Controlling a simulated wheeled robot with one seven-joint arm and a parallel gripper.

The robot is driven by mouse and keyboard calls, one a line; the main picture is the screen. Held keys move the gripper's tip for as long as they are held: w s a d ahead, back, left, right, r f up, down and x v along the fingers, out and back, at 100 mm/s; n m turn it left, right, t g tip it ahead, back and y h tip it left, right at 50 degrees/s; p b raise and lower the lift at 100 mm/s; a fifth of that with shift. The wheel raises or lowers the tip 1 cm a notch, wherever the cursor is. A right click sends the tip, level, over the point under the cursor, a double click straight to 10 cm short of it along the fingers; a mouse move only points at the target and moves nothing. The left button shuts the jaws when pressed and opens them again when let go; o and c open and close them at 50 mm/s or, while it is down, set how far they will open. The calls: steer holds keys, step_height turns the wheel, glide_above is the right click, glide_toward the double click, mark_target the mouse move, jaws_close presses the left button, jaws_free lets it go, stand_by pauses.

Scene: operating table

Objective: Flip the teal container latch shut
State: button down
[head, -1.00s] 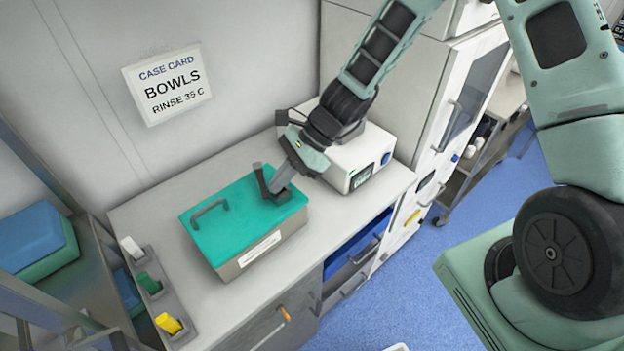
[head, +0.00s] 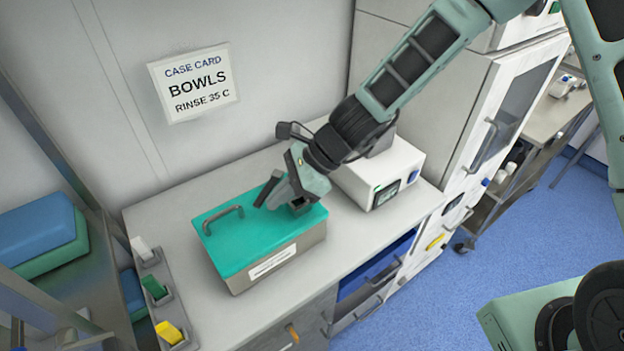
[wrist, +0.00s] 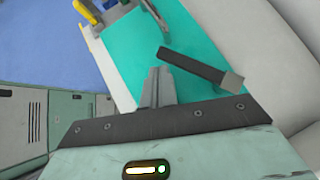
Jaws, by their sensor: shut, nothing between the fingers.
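The teal-lidded container (head: 262,235) sits on the counter, its lid closed down flat. A dark latch lever (head: 267,190) stands tilted up over the right part of the lid, not lying flat. In the wrist view the lever (wrist: 195,66) shows as a dark bar with a grey end, over the teal lid (wrist: 190,35). My gripper (head: 284,194) is low over the lid, right beside the lever. Its grey fingers (wrist: 158,88) are together and empty in the wrist view. Whether they touch the lever I cannot tell. The latch's base is partly hidden by my gripper.
A grey handle (head: 222,217) rises from the lid's left side. A white device (head: 378,172) stands behind on the right. A rack with white, green and yellow pieces (head: 160,295) lies on the left. A case card (head: 195,84) hangs on the wall.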

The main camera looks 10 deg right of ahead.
steer(key=shift+w+d, duration=0.1)
steer(key=shift+w+d+p, duration=0.3)
steer(key=shift+w+p, duration=0.15)
steer(key=shift+p, duration=0.2)
steer(key=shift+w, duration=0.1)
steer(key=shift+d, duration=0.1)
